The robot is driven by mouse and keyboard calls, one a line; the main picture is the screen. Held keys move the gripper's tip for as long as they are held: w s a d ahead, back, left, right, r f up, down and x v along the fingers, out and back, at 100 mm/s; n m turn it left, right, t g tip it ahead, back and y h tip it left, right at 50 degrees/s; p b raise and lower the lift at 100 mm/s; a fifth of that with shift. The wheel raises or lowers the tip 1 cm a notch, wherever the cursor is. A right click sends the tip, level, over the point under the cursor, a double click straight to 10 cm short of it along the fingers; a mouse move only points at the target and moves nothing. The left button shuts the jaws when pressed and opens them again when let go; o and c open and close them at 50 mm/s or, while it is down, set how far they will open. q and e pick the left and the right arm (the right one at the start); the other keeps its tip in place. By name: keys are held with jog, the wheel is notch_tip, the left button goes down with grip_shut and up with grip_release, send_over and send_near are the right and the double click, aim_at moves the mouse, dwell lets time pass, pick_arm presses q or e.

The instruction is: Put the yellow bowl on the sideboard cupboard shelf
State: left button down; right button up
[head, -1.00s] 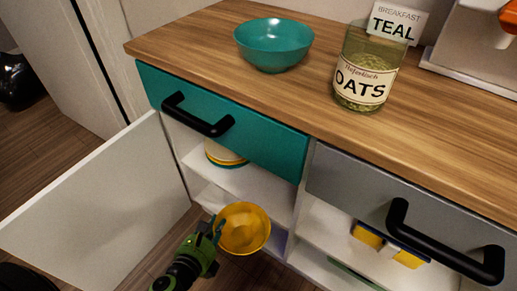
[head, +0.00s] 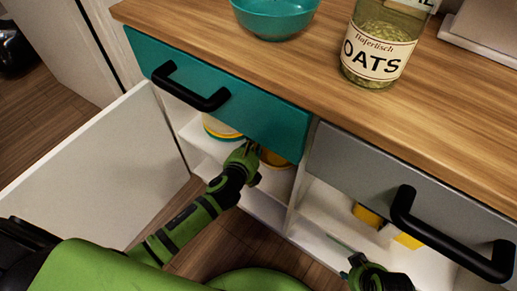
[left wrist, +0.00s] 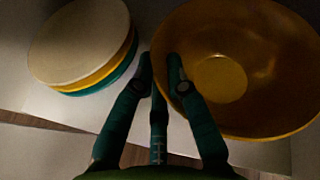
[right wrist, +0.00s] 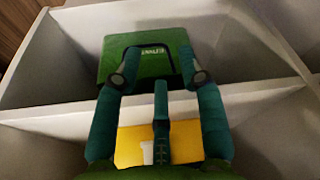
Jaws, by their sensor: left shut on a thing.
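The yellow bowl (head: 277,160) is inside the open left cupboard, partly hidden by the drawer front and my gripper. The left wrist view shows it (left wrist: 270,60) upright beside a stack of plates (left wrist: 80,45), over the pale shelf (left wrist: 30,90). I cannot tell whether its base touches the shelf. My left gripper (head: 252,152) is shut on the bowl's near rim; its fingers show in the left wrist view (left wrist: 160,68). My right gripper (right wrist: 158,75) is open and empty, low in front of the right compartment.
The white cupboard door (head: 100,175) stands open at left. The teal drawer (head: 215,95) and grey drawer (head: 400,165) are closed, with protruding black handles. A teal bowl (head: 275,15) and oats jar (head: 383,45) stand on top.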

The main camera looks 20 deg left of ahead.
pick_arm(q)
jog(key=shift+w+d, duration=0.35)
jog(key=shift+w, duration=0.55)
notch_tip(320, 180, down, 3)
jog(key=shift+f+b, duration=0.2)
jog(key=shift+b, duration=0.95)
pick_arm(e)
notch_tip(320, 180, up, 6)
jog(key=t, duration=0.1)
jog(key=shift+r, duration=0.25)
pick_arm(q)
jog(key=c, duration=1.2)
grip_release()
jog(key=shift+f, duration=0.1)
jog(key=shift+c, duration=0.2)
